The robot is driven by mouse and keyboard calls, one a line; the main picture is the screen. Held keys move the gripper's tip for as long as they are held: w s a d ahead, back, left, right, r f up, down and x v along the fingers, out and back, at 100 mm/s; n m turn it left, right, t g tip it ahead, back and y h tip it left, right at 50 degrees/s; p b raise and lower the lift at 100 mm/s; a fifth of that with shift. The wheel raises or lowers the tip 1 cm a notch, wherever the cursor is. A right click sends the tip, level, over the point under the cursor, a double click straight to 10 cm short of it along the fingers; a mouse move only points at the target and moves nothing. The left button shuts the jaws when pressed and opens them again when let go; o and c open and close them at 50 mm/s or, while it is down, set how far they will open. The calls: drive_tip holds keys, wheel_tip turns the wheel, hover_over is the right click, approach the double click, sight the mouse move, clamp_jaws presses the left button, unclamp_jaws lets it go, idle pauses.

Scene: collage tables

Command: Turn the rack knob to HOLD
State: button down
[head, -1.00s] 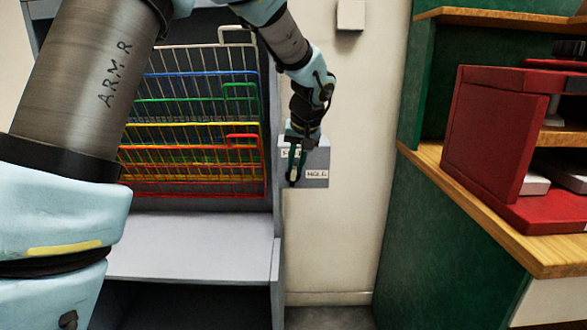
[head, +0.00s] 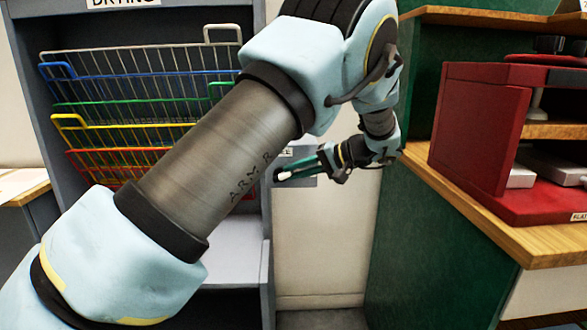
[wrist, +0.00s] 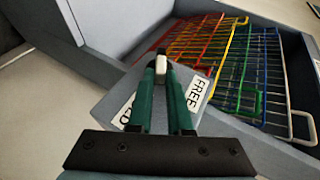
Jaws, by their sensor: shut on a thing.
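The rack knob, with a pale end (wrist: 159,68), sits between the fingertips of my gripper (wrist: 160,72) in the wrist view. The fingers are green and shut on it. In the head view my gripper (head: 286,174) lies nearly level at the grey label plate (head: 303,181) on the right side of the drying rack (head: 262,225). In the wrist view a FREE label (wrist: 198,94) is right of the fingers, and the HOLD label (wrist: 125,112) is left, partly hidden by a finger. I cannot tell which label the knob points to.
Wire shelves (head: 110,85) in several colours fill the rack, partly behind my arm. A green cabinet with a wooden top (head: 490,225) and a red press-like unit (head: 480,135) stand close on the right. Bare wall (head: 325,250) lies between.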

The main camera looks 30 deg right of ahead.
drive_tip(key=shift+w+a+f+m+t+y+b, duration=0.1)
drive_tip(key=shift+f+m+t+y+b, duration=0.2)
drive_tip(key=shift+f+t+y, duration=0.4)
drive_tip(key=shift+f+m+t+y+b, duration=0.15)
drive_tip(key=shift+f+m+t+y, duration=0.25)
drive_tip(key=shift+t+y, duration=0.6)
drive_tip(key=shift+y, duration=0.3)
drive_tip(key=c, duration=0.8)
unclamp_jaws()
drive_tip(key=shift+w, duration=0.1)
drive_tip(key=shift+c, duration=0.2)
drive_tip(key=b+v, duration=0.1)
drive_tip(key=v, duration=1)
drive_tip(key=shift+b, duration=0.3)
